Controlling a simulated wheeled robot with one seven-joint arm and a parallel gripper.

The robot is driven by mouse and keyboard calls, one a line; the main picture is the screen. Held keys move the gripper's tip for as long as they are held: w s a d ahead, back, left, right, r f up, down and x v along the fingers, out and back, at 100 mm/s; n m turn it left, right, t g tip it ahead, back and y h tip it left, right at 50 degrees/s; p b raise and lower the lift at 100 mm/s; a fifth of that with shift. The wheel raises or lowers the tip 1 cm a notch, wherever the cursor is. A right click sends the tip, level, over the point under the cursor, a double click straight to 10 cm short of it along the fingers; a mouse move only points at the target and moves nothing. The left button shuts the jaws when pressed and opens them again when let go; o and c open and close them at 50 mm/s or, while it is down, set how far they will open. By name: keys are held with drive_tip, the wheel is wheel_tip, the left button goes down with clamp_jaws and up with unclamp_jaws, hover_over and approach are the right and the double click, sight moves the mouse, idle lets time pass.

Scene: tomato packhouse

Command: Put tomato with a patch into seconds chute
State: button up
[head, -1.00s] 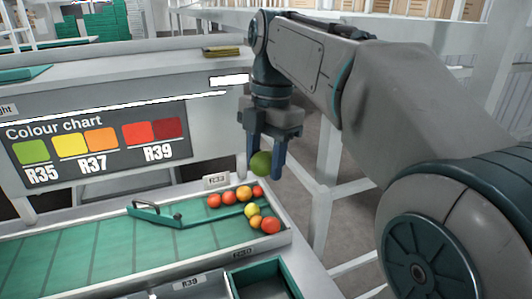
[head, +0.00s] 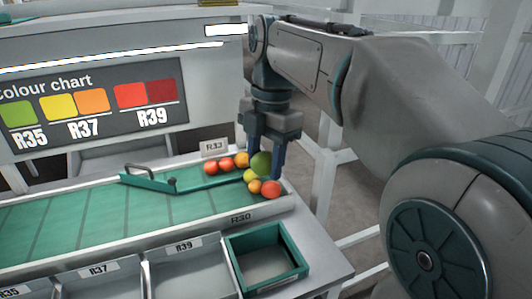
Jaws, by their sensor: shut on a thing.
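My gripper (head: 263,162) is shut on a green tomato (head: 261,164). It holds the tomato above the right end of the green sorting belt (head: 120,218). No patch can be made out on the tomato at this size. Below and around it are several red, orange and yellow tomatoes, among them a red one (head: 271,189), a yellow one (head: 249,175) and an orange one (head: 241,160). I cannot tell whether the held tomato touches them. No chute marked as seconds can be read in view.
A green-rimmed bin (head: 296,262) stands at the front right, empty as far as shown. Grey compartments labelled R39 (head: 184,246) and R37 (head: 97,270) lie left of it. A green diverter bar with a handle (head: 148,182) crosses the belt. A colour chart (head: 95,105) stands behind.

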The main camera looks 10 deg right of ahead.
wheel_tip(320, 180, down, 32)
drive_tip(key=b, duration=2.2)
idle(0.4)
drive_tip(key=o, duration=0.8)
drive_tip(key=c, duration=0.3)
drive_tip(key=shift+r+p, duration=0.1)
drive_tip(key=shift+p, duration=0.2)
wheel_tip(320, 180, up, 7)
drive_tip(key=p, duration=0.6)
